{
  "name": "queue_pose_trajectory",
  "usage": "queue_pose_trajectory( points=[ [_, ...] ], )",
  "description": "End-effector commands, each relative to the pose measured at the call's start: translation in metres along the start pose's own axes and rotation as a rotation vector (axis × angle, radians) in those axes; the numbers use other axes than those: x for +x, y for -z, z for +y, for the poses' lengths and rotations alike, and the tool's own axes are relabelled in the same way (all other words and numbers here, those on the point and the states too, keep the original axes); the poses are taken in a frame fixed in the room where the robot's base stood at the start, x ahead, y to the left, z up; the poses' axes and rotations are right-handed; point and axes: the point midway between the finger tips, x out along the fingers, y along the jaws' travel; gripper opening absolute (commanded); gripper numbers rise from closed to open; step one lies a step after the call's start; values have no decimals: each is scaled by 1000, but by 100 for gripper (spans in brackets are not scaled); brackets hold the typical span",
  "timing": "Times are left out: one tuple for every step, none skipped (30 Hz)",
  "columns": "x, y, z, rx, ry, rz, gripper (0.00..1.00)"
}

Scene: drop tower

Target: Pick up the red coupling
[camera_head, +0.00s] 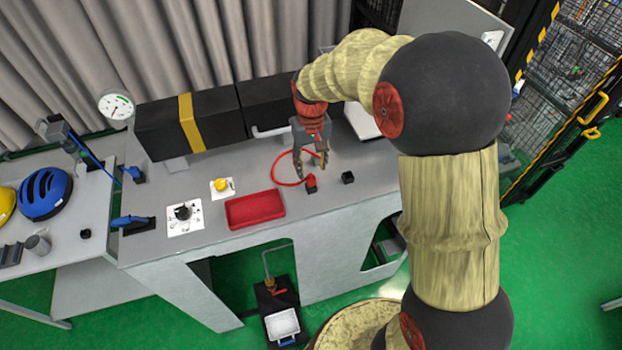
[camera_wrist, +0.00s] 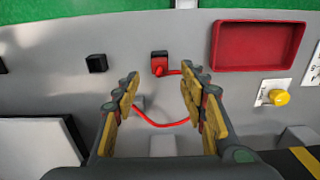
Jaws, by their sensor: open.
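The red coupling (camera_head: 311,183) sits on the grey bench, right of the red tray, joined to a thin red hose (camera_head: 274,171) that curves over the bench. In the wrist view the coupling (camera_wrist: 159,66) lies beyond my fingertips, near the middle, with a dark block behind it. The red hose (camera_wrist: 150,122) runs from it back between my fingers. My gripper (camera_head: 312,170) is open above the bench, pointing down, close to the coupling. In the wrist view my gripper (camera_wrist: 160,80) has both fingers spread apart with nothing between them but the hose below.
A red tray (camera_head: 256,209) lies to the left of the coupling and a small black block (camera_head: 348,177) to its right. A yellow button (camera_head: 221,185) and a black knob (camera_head: 183,212) are further left.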

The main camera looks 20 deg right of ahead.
Motion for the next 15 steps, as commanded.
queue_pose_trajectory(
  points=[
    [7, -1, 0, 0, 0, -3, 42],
    [10, -1, 0, 0, 0, -3, 42],
    [14, -1, 0, 0, 0, -3, 42],
    [16, -1, 0, 0, 0, -2, 42],
    [19, -1, 0, 0, 0, -3, 42],
    [23, 0, 0, 0, 0, -4, 42],
    [27, 0, 0, 0, 0, -4, 42],
    [31, 0, 0, 0, 0, -3, 42],
    [37, 1, 0, 0, 0, -4, 42],
    [42, 1, 0, 0, 0, -4, 42],
    [46, 1, 0, 0, 0, -4, 42],
    [52, 1, 0, 0, 0, -4, 42],
    [55, 2, 0, 0, 0, -2, 42],
    [58, 2, 0, 0, 0, -1, 42],
    [61, 2, 0, 0, 0, -1, 42]
  ],
)
